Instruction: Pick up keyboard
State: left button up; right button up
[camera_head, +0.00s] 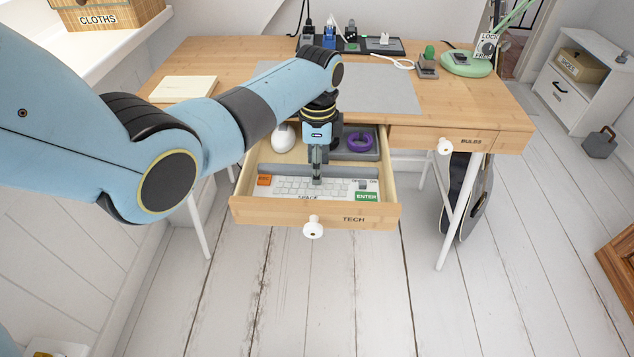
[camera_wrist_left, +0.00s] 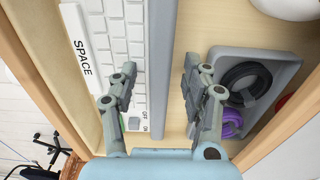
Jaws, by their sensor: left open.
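The keyboard (camera_head: 292,187) is white with an orange key and a green ENTER key. It lies in the front compartment of the open drawer marked TECH (camera_head: 375,215). It also shows in the left wrist view (camera_wrist_left: 112,32), where SPACE is readable and its green-key end is partly hidden by a finger. My left gripper (camera_head: 317,178) points down into the drawer and is open and empty. In the wrist view my left gripper (camera_wrist_left: 160,66) has one finger over the keyboard and the other beyond the grey divider (camera_wrist_left: 162,40). Whether a finger touches the keyboard, I cannot tell.
Behind the divider are a white mouse (camera_head: 284,137) and a grey tray (camera_head: 374,154) with a purple ring (camera_head: 360,142). The desk top (camera_head: 480,105) holds a grey mat (camera_head: 385,92), a power strip (camera_head: 385,46) and a green lamp (camera_head: 468,63). Floor in front is clear.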

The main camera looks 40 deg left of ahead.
pick_arm(q)
grip_shut()
dwell(0.7)
